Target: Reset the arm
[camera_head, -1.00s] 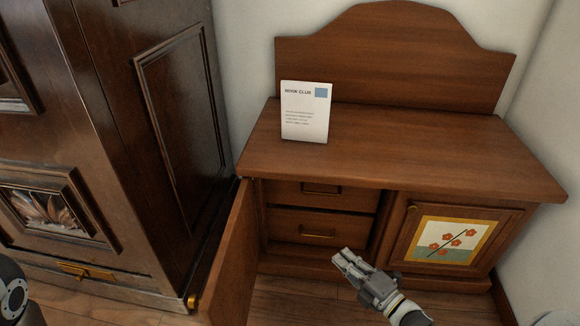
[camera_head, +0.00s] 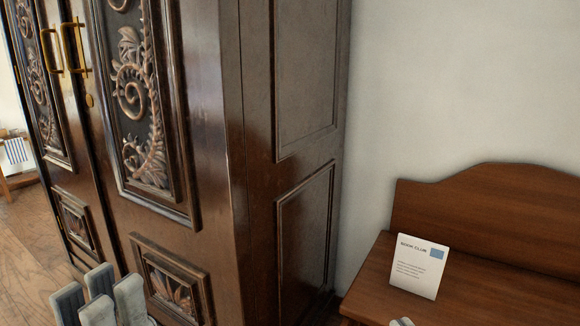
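My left gripper (camera_head: 98,300) rises into the bottom left corner of the head view, in front of the dark armoire. Its grey finger pads stand apart with a gap between them, and nothing shows between them. The rest of the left arm is out of the picture.
The tall carved armoire (camera_head: 212,130) with brass handles (camera_head: 76,48) fills the left and middle. Wood floor (camera_head: 30,225) shows at far left.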

